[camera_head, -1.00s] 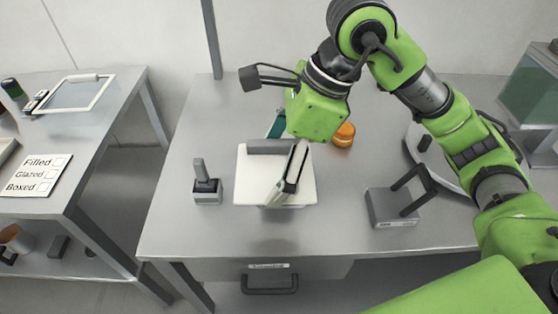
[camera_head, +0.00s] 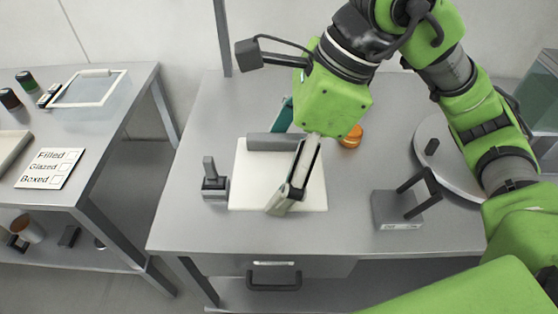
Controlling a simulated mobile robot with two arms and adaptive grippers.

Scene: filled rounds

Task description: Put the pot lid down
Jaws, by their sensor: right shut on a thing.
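What is under the lid is hidden. My left gripper is not in view.
A grey block with an upright handle (camera_head: 214,187) stands to the left. An orange round thing (camera_head: 352,138) is behind right. A block with a black handle (camera_head: 397,210) and a grey disc (camera_head: 455,172) with a black knob are right. The front table (camera_head: 300,235) is clear.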

